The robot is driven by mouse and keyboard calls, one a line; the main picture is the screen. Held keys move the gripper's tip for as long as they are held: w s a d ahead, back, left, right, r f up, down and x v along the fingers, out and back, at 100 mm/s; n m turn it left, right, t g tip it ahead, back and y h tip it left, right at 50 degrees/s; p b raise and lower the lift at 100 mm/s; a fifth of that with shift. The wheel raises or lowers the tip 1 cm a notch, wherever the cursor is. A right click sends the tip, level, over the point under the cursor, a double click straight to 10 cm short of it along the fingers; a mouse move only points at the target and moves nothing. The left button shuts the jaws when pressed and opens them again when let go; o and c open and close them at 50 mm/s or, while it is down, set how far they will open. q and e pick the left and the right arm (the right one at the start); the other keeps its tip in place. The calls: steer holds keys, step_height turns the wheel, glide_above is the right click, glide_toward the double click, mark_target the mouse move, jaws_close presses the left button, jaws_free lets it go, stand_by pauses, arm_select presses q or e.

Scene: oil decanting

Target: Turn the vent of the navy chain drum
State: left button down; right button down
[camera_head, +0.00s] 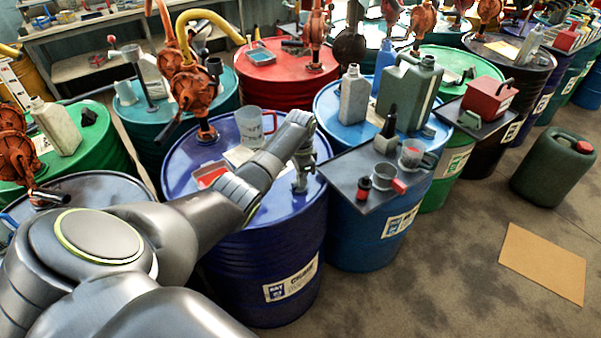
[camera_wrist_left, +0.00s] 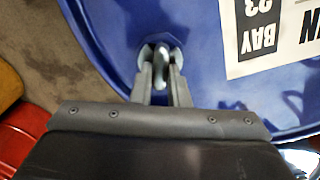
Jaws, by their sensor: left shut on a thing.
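The navy drum (camera_head: 285,245) stands in the middle of the head view, with a white label low on its side. Its blue lid (camera_wrist_left: 100,25) fills much of the left wrist view. My left gripper (camera_head: 300,187) points down at the lid's right side, near the rim. In the left wrist view its fingers (camera_wrist_left: 161,72) are shut on the small pale vent (camera_wrist_left: 161,56), which shows between the fingertips. The fingers hide part of the vent, and its turn angle cannot be told. My right gripper is in neither view.
On the navy lid stand an orange pump (camera_head: 195,90) and a clear jug (camera_head: 250,128). A dark tray (camera_head: 345,165) with small items lies on the blue drum to the right. Open floor (camera_head: 440,270) with cardboard (camera_head: 543,262) lies at front right.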

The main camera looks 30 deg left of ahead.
arm_select(q)
steer(key=m+p, duration=0.1)
steer(key=m, duration=0.4)
steer(key=shift+d+r+m, duration=0.1)
steer(key=shift+r+m, duration=0.05)
steer(key=shift+m, duration=0.15)
steer(key=m+p, duration=0.1)
steer(key=m, duration=0.4)
steer(key=shift+s, duration=0.1)
steer(key=shift+m, duration=0.3)
steer(key=c, duration=1.4)
jaws_free()
step_height(320, 180, up, 17)
steer(key=shift+r, duration=0.15)
